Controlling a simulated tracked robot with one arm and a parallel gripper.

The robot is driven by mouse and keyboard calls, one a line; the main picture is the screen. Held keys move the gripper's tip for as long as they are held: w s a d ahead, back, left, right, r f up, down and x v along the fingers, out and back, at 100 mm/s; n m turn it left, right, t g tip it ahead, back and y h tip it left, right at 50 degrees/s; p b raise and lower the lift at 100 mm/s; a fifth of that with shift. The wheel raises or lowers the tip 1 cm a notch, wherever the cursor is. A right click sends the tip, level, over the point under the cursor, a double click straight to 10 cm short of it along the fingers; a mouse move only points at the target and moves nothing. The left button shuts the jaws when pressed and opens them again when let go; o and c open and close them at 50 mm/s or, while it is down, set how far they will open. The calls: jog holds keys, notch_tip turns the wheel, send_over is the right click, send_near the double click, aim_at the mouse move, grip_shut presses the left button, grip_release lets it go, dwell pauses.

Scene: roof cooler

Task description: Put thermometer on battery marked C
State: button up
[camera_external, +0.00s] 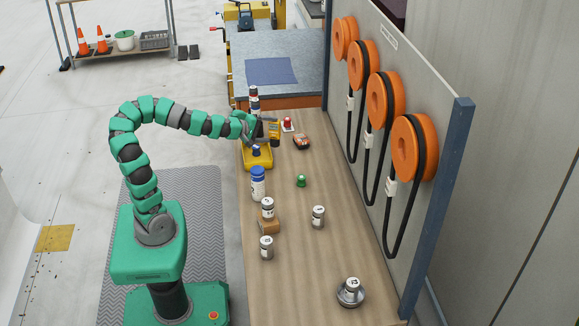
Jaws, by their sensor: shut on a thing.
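My gripper (262,130) is at the far left part of the wooden bench, above a yellow tray-like thing. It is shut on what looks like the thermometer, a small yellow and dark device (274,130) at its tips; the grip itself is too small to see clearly. Several silver cylinders with white labels look like the batteries. One stands on a brown block (268,207), one stands to its right (318,215), one is nearer (266,246), and one sits on a round metal dish (351,288). I cannot read their letters surely.
A blue and white bottle (258,182) stands between my gripper and the brown block. Orange hose reels (414,148) hang on the right wall. The bench's near middle is clear.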

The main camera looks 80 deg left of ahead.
jog(key=shift+s+a+r+n+g+y+p, duration=0.15)
jog(key=shift+a+n+g+y+p, duration=0.25)
jog(key=shift+n+g+y, duration=0.45)
jog(key=shift+a+r+n+g+y+p, duration=0.15)
jog(key=shift+a+n+g+y, duration=0.35)
jog(key=shift+n+y, duration=0.65)
jog(key=w+a, duration=0.2)
jog(key=w, duration=0.2)
jog(key=w+a+f, duration=0.1)
jog(key=w+a, duration=0.2)
jog(key=w, duration=0.2)
jog(key=w+a, duration=0.2)
jog(key=w, duration=0.3)
jog(key=shift+a+f+b, duration=0.3)
jog(key=shift+b, duration=0.05)
notch_tip(320, 180, down, 4)
jog(key=shift+r+b, duration=0.25)
jog(key=shift+b, duration=0.5)
jog(key=o, duration=1.1)
jog(key=shift+c, duration=0.2)
jog(key=shift+s, duration=0.1)
